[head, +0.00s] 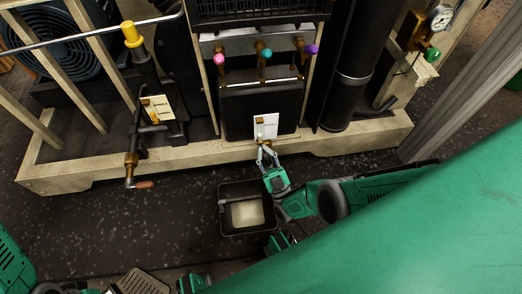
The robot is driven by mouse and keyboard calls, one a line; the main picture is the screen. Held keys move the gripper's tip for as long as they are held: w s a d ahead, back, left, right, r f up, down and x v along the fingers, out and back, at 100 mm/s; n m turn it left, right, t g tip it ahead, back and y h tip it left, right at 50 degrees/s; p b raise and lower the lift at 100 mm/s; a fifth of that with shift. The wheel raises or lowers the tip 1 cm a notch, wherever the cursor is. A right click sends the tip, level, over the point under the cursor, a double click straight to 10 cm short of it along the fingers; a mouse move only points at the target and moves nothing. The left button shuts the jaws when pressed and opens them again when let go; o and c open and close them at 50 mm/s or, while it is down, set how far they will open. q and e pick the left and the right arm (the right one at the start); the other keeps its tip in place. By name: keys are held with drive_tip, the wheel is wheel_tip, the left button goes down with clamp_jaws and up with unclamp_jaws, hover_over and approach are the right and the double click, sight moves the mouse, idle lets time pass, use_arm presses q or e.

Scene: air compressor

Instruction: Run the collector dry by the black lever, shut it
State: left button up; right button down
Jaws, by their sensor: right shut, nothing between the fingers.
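The dark box (258,98) low in the middle of the compressor frame may be the collector. A white label (268,123) is on its front, with a small brass fitting (259,121) at the label. My right gripper (264,153) reaches in from the right. Its fingers are shut and empty, just below the label at the frame's front edge. I cannot make out a black lever at the fingers. A black tray (222,210) with a pale bottom or contents stands on the floor below. My left gripper is not seen; only green parts of mine show at the lower left.
Pink (219,59), teal (266,54) and purple (311,49) knobs sit above the box. At left are a yellow-capped post (131,36) and brass pipework with a reddish handle (144,184). A black cylinder (349,75) stands at right. The floor left of the tray is clear.

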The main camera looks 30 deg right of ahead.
drive_tip(key=shift+s+d+f+m+h, duration=0.25)
drive_tip(key=shift+f+m+h, duration=0.15)
drive_tip(key=shift+h, duration=0.1)
drive_tip(key=c, duration=2.3)
unclamp_jaws()
drive_tip(key=o, duration=0.7)
drive_tip(key=shift+o, duration=0.9)
drive_tip(key=shift+w+r, duration=0.1)
drive_tip(key=shift+a+r+y, duration=0.1)
drive_tip(key=shift+a+y, duration=0.05)
drive_tip(key=shift+y, duration=0.15)
drive_tip(key=shift+w+a+n+y, duration=0.15)
drive_tip(key=shift+n+y, duration=0.15)
drive_tip(key=shift+n, duration=0.2)
drive_tip(key=shift+w+a+n+y, duration=0.1)
drive_tip(key=shift+n+y, duration=0.2)
drive_tip(key=shift+n, duration=0.2)
